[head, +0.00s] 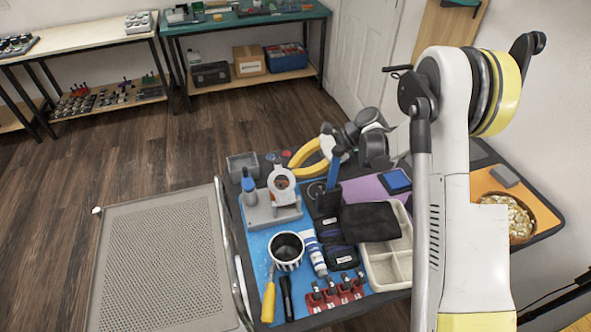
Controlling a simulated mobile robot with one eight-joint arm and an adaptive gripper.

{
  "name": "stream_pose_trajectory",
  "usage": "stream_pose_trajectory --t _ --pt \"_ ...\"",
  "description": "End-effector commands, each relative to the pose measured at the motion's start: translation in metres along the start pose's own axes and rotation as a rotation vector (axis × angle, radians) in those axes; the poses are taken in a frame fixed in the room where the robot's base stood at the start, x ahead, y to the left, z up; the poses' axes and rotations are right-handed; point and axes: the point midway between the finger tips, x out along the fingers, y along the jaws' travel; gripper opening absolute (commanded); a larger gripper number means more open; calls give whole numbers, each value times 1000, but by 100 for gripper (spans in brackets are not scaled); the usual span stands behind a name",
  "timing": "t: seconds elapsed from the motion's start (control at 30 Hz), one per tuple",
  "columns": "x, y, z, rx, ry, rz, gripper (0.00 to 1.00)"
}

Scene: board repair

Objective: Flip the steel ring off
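A pale grey ring (281,186), which looks like the steel ring, stands raised and tilted on a grey block-like base (270,215). The base sits on the blue mat (254,250) at the left of the worktable. A blue-topped upright piece (248,184) stands at the base's left end. My white and yellow arm fills the right side of the view. Its dark far end, where my gripper (331,142) seems to be, is behind and to the right of the ring, apart from it. The fingers are too small and overlapped to read.
Near the ring are a striped cup (287,252), a white-blue tube (314,254), a yellow-handled tool (268,300) and red clips (335,294). A black cloth (370,222) lies over a cream tray (390,268). A bowl (519,222) stands at right.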

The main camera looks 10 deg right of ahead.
Motion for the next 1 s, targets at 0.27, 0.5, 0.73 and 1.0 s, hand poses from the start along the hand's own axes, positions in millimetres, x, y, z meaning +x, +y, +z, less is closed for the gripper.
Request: stream_pose_trajectory --t 0.27,0.5,0.73,1.0 --pt "0 0 0 0 0 0 0" --pt "-4 0 0 1 0 0 0" --pt "-40 0 0 3 1 -2 0" --pt "-96 0 0 1 1 -1 0"
